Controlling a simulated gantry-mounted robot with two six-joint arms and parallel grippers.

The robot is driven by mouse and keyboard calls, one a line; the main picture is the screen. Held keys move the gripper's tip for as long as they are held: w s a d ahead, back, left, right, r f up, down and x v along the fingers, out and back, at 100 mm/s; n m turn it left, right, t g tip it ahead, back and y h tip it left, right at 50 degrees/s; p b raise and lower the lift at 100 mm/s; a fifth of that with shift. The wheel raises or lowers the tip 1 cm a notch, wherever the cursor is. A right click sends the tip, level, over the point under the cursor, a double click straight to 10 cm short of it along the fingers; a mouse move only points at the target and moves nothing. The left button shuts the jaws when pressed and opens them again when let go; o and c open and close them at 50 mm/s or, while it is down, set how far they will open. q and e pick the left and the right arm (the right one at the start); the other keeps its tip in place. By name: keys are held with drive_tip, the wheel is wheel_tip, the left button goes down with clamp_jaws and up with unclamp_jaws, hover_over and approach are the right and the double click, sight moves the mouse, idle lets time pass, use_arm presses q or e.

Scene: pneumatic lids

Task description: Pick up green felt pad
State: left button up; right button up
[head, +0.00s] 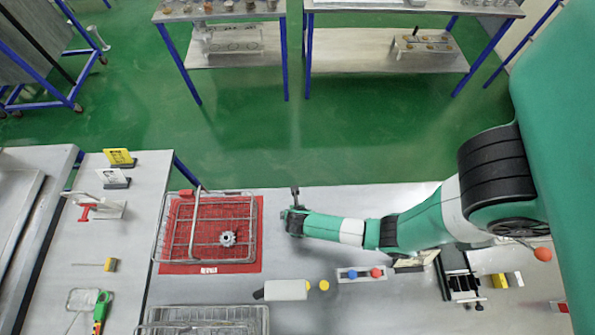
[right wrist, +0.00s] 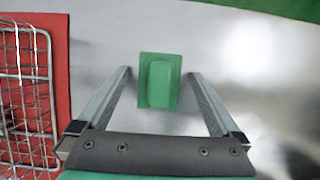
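The green felt pad (right wrist: 160,82) lies on the grey metal table in the right wrist view. It is a green rectangle with a raised, narrower green block on top. My right gripper (right wrist: 159,73) is open, with one finger on each side of the pad and a visible gap on both sides. I cannot tell how high the fingertips are above the table. In the head view my right gripper (head: 295,193) is near the table's far edge, right of the red mat; the pad is hidden there. My left gripper is not in view.
A wire basket (head: 209,255) stands on the red mat (head: 256,230), holding a gear-like part (head: 228,239). A white bottle (head: 286,290) and a small tray with colored buttons (head: 361,274) lie nearer. Bare table surrounds the pad.

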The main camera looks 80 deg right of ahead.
drive_tip(key=c, duration=1.4)
drive_tip(key=shift+r, duration=0.1)
drive_tip(key=shift+r+p, duration=0.3)
drive_tip(key=shift+r, duration=0.3)
drive_tip(key=r, duration=0.1)
drive_tip(key=r+p, duration=0.1)
drive_tip(key=r, duration=0.1)
drive_tip(key=shift+s+a+r, duration=0.15)
drive_tip(key=shift+s+r, duration=0.05)
drive_tip(key=shift+s, duration=0.2)
drive_tip(key=s+a+r+p, duration=0.1)
drive_tip(key=s+a+r, duration=0.1)
drive_tip(key=s+r, duration=0.2)
drive_tip(key=s+a+r+p, duration=0.1)
drive_tip(key=s+r, duration=0.3)
drive_tip(key=s, duration=0.4)
drive_tip(key=shift+s+a+r, duration=0.15)
drive_tip(key=shift+s+a, duration=0.15)
drive_tip(key=shift+a, duration=0.05)
